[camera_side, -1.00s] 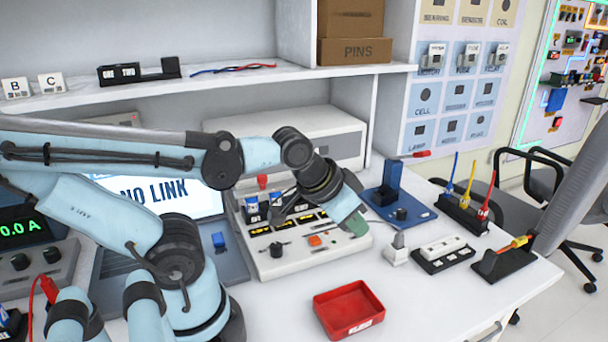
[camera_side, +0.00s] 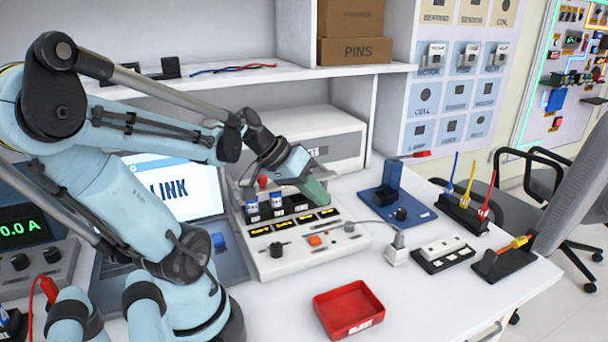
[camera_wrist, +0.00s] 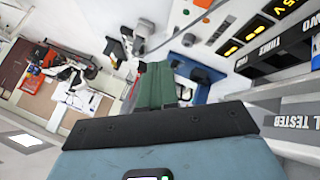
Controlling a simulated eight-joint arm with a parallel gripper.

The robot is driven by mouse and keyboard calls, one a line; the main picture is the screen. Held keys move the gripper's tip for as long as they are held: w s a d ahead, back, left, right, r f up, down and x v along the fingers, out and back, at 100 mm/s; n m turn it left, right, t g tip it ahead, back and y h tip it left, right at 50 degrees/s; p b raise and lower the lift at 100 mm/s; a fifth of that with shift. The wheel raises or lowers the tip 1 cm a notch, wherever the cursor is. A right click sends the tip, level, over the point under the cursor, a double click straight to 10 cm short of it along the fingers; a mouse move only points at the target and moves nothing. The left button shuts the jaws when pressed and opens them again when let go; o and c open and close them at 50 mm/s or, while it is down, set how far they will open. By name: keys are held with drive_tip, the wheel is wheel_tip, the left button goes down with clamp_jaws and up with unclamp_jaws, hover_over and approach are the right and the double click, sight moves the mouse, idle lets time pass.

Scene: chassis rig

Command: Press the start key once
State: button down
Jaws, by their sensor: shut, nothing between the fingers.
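The white tester console (camera_side: 270,262) stands on the bench. An orange key (camera_side: 315,240) sits on its sloped front, between a black knob (camera_side: 276,249) and a small grey knob (camera_side: 349,227). The orange key also shows at the top of the wrist view (camera_wrist: 203,3). Its lettering is too small to read, so I cannot tell if it says start. My gripper (camera_side: 318,194) has green fingers, shut and empty, above the console's rear right part and apart from the orange key. The fingers also show in the wrist view (camera_wrist: 157,86).
Blue-and-white cells (camera_side: 264,208) stand in the console's rear holder. A blue stand (camera_side: 392,195), a white plug (camera_side: 397,250) and a socket strip (camera_side: 443,250) are at right. A red tray (camera_side: 348,310) is in front.

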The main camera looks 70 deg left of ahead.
sight(310, 238)
drive_tip(key=shift+s+a+r+n+t, duration=0.15)
drive_tip(key=shift+a+r+t, duration=0.05)
drive_tip(key=shift+a, duration=0.25)
drive_tip(key=shift+s+a+r+n+t, duration=0.1)
drive_tip(key=shift+a+r+n+t, duration=0.1)
drive_tip(key=shift+a, duration=0.2)
drive_tip(key=shift+f, duration=0.1)
drive_tip(key=shift+f, duration=4.35)
drive_tip(key=shift+f, duration=0.2)
drive_tip(key=shift+f, duration=0.25)
drive_tip(key=shift+r, duration=0.15)
drive_tip(key=shift+r, duration=0.3)
drive_tip(key=shift+r, duration=0.1)
